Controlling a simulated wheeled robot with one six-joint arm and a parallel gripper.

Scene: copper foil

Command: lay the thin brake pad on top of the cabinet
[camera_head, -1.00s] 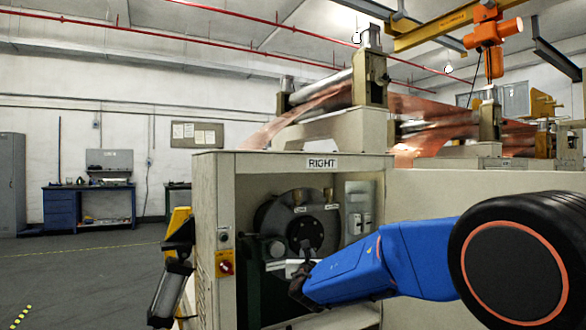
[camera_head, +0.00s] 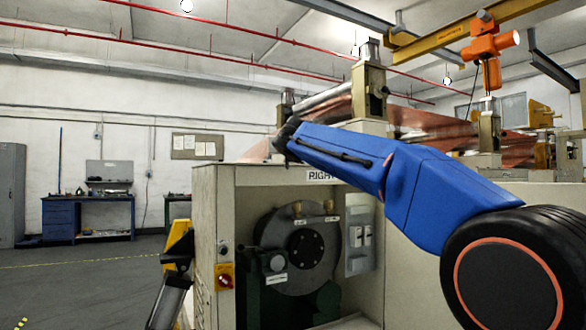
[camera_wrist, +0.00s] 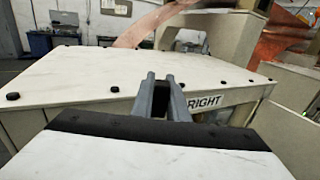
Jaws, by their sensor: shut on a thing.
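The cabinet (camera_head: 206,215) stands open at the front in the head view, under a RIGHT label, with a dark disc inside. Its pale flat top (camera_wrist: 85,75) fills much of the wrist view, with small black bolts along its edges. My gripper (camera_wrist: 163,80) is beyond the front edge of that top and close to it. It is shut on a thin dark piece (camera_wrist: 160,103), seen only partly between the fingers, which appears to be the brake pad. In the head view my gripper (camera_head: 284,138) is at the top's height or just above; the pad cannot be made out there.
Rollers with copper foil (camera_head: 330,98) rise behind the cabinet top. A roller stand (camera_head: 369,92) is at the back right. The near and left parts of the top are clear. A blue workbench (camera_head: 88,215) stands far left.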

